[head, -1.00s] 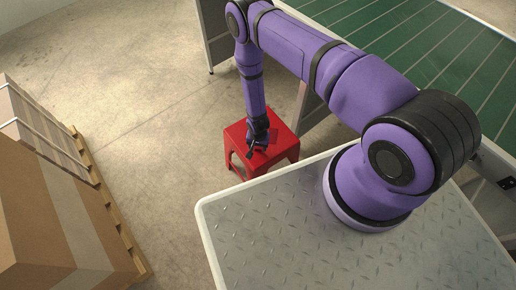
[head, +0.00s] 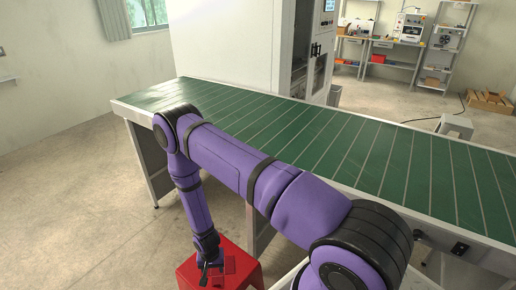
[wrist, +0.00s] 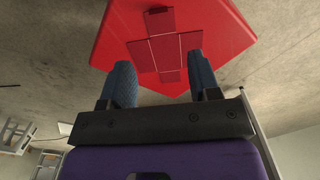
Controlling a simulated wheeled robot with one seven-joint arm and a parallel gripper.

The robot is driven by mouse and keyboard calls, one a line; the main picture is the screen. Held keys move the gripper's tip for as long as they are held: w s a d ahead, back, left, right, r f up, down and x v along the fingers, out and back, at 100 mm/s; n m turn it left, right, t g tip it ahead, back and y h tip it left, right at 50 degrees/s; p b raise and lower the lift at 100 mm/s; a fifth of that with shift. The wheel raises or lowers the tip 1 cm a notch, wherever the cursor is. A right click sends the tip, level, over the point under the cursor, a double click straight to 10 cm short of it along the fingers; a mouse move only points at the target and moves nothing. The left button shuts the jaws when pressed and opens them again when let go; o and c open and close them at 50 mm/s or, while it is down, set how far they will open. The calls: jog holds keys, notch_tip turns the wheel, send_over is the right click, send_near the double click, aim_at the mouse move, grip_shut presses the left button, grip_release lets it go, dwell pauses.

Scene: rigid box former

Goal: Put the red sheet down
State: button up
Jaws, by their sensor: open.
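The red sheet (wrist: 163,43) is a flat cross-shaped piece with fold lines. In the wrist view it lies on top of a red stool (wrist: 110,38), which is almost the same colour. My gripper (wrist: 160,62) is open, with its two dark fingers apart on either side of the sheet's near part. Nothing is clamped between the fingers. In the head view my gripper (head: 208,272) is just at the top of the stool (head: 246,272), and the sheet is hard to make out there. The exact gap between fingertips and sheet cannot be told.
A long table with a green, slatted top (head: 330,140) stands right behind the stool. A white machine cabinet (head: 230,45) is beyond it. Shelves and a workbench (head: 390,62) stand at the back right. The floor (head: 80,210) to the left is clear.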

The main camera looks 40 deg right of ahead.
jog(key=w+r+n+t, duration=0.1)
jog(key=w+r, duration=0.2)
jog(key=r, duration=0.8)
jog(key=w+d+r, duration=0.1)
jog(key=w+r, duration=0.3)
jog(key=r, duration=0.6)
jog(key=w+r+n+t, duration=0.1)
jog(key=w+r, duration=0.2)
jog(key=r, duration=0.8)
notch_tip(320, 180, up, 13)
jog(key=s+d+n, duration=0.1)
jog(key=s+d, duration=0.1)
jog(key=s, duration=0.1)
jog(key=s+d+r+n+t, duration=0.1)
jog(key=s+r, duration=0.5)
jog(key=r, duration=0.3)
jog(key=s+d+r+n+t, duration=0.1)
jog(key=s+d+r, duration=0.1)
jog(key=s+r, duration=0.5)
jog(key=s+d+r, duration=0.1)
jog(key=s+r, duration=0.4)
jog(key=s, duration=0.3)
jog(key=s+d+r+n+t, duration=0.1)
jog(key=s+r, duration=0.4)
jog(key=s, duration=0.3)
jog(key=shift+s, duration=0.4)
jog(key=shift+r, duration=0.1)
